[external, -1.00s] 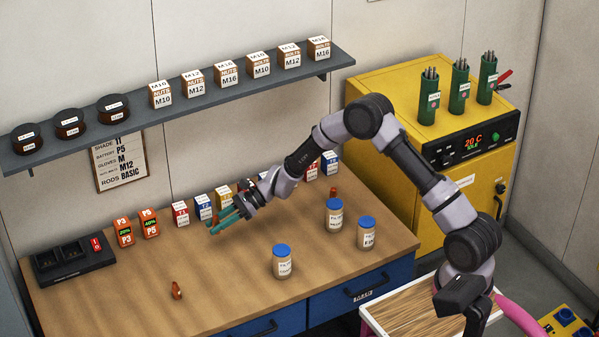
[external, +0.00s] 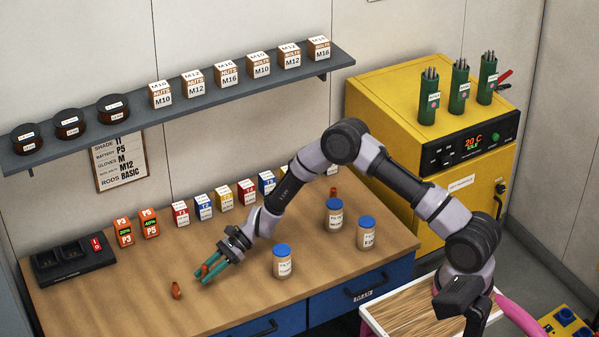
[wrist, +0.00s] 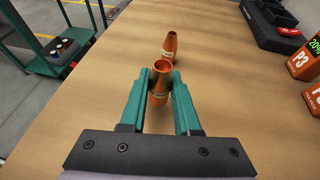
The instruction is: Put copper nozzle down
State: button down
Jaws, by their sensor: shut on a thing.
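My gripper (external: 204,276) is shut on a copper nozzle (external: 205,268) low over the front left of the wooden workbench (external: 120,305). In the wrist view the held copper nozzle (wrist: 159,86) is upright between the teal fingers, its open end up. I cannot tell whether its base touches the bench. A second copper nozzle (external: 176,290) stands just left of the gripper, apart from it, and also shows ahead in the wrist view (wrist: 170,46). Another small copper piece (external: 333,191) sits at the bench's right rear.
Blue-lidded jars (external: 282,262) stand right of my gripper. A black charger (external: 75,260), orange battery blocks (external: 124,232) and a row of small boxes (external: 203,207) line the back. Bare bench lies around the nozzles, with the front edge near.

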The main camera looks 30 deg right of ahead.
jog(key=shift+f, duration=1.1)
jog(key=shift+f, duration=0.15)
jog(key=c, duration=0.6)
grip_release()
jog(key=shift+c, duration=0.2)
jog(key=shift+w+d+r, duration=0.1)
jog(key=shift+d+r, duration=0.1)
jog(key=shift+r, duration=0.05)
jog(key=v, duration=1.1)
jog(key=shift+d+r, duration=0.1)
jog(key=shift+d, duration=0.2)
